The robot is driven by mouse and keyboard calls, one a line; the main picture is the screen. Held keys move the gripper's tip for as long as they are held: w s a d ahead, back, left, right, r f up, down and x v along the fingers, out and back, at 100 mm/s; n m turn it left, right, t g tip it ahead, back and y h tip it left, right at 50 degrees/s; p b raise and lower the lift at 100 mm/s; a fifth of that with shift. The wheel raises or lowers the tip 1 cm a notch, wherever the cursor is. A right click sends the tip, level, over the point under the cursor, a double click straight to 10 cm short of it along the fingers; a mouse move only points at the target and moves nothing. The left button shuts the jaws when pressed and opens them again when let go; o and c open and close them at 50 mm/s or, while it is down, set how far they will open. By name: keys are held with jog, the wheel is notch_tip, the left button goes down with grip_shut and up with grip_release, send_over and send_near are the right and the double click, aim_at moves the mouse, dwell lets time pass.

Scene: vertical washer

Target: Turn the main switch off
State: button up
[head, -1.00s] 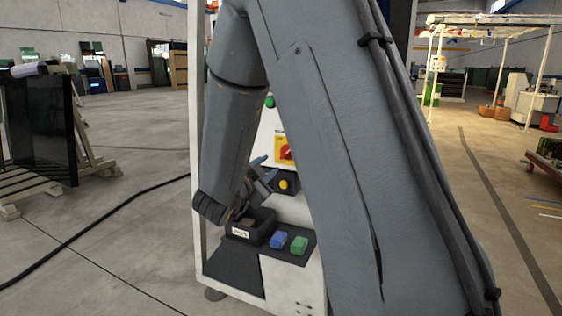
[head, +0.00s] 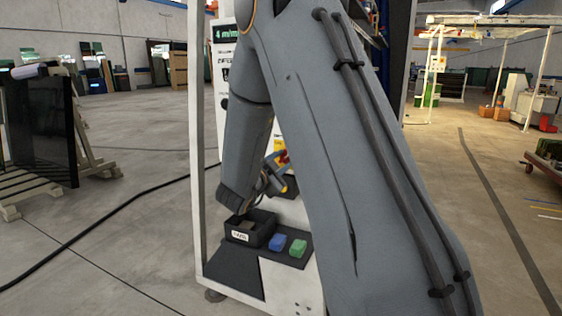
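The main switch (head: 281,145) is a red knob on a yellow plate on the front of the white washer panel. In the head view, my arm and gripper cover most of it, and only bits of red and yellow show. My gripper (head: 281,172) is at the panel, in front of and slightly below the switch. Its fingers are small and partly hidden, so I cannot tell whether they touch the knob or how far apart they are. The knob's angle is hidden.
Below my gripper, a dark ledge holds a black labelled box (head: 250,229), a blue block (head: 278,242) and a green block (head: 298,248). A lit green display (head: 227,32) is higher up. A black cable (head: 105,218) crosses the floor at left.

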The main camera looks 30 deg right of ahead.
grip_shut()
jog(key=shift+n, duration=0.3)
jog(key=n+p, duration=0.2)
jog(key=n, duration=0.1)
jog(key=n+p, duration=0.1)
jog(key=n, duration=0.3)
jog(key=shift+p, duration=0.35)
jog(key=n+p, duration=0.2)
jog(key=n, duration=0.3)
jog(key=shift+s+p, duration=0.1)
jog(key=shift+p, duration=0.3)
jog(key=n+p, duration=0.2)
jog(key=n, duration=0.3)
jog(key=shift+f+n, duration=0.1)
jog(key=shift+n, duration=0.2)
jog(key=shift+d, duration=0.1)
